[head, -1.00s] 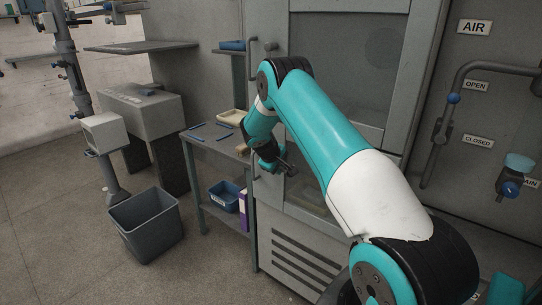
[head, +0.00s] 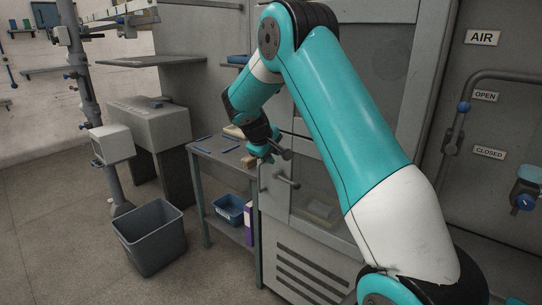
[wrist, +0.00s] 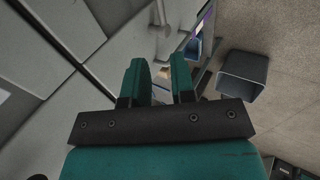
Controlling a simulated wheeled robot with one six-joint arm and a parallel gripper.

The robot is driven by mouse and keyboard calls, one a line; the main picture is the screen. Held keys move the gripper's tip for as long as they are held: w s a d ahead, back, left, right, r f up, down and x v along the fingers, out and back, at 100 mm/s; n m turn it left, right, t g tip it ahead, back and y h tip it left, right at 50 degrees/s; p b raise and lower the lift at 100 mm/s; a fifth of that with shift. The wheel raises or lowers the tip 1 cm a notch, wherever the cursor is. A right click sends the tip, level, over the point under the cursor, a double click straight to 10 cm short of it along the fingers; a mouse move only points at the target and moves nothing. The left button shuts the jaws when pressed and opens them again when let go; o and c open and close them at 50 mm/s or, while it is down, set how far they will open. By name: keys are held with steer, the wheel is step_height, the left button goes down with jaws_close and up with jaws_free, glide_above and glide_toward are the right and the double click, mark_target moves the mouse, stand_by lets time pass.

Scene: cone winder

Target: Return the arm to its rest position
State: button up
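My arm (head: 350,110) is teal, white and black and reaches up across the head view, then bends down at the left. My gripper (head: 268,153) is in front of the grey cabinet's left edge, near the side table. In the wrist view my gripper (wrist: 160,80) shows two teal fingers with a gap between them and nothing held. A cabinet door handle (head: 288,182) is just below and to the right of my gripper in the head view. It appears apart from the fingers. The handle also shows beyond the fingertips in the wrist view (wrist: 162,22).
The grey cabinet (head: 310,255) stands close behind my arm. The side table (head: 210,152) holds blue pens and a tray, with a blue bin (head: 229,209) below. A grey waste bin (head: 150,238) stands on the floor.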

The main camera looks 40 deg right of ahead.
stand_by(0.3)
steer(key=s+a+r+n+t+y, duration=0.1)
steer(key=s+a+r+y, duration=0.3)
steer(key=a, duration=0.7)
steer(key=s+a+r+n+y, duration=0.25)
steer(key=s+a, duration=0.25)
steer(key=a, duration=0.7)
steer(key=s+a+r+g+y, duration=0.1)
steer(key=s+a, duration=0.3)
steer(key=s, duration=0.3)
steer(key=s+a+r+n+y, duration=0.1)
steer(key=s+a+y, duration=0.1)
steer(key=s+a, duration=0.3)
steer(key=s+a+n+g+y, duration=0.1)
steer(key=s+a, duration=0.4)
steer(key=s, duration=0.6)
steer(key=shift+a+r+g, duration=0.2)
steer(key=shift+r+g, duration=0.1)
steer(key=shift+r, duration=0.1)
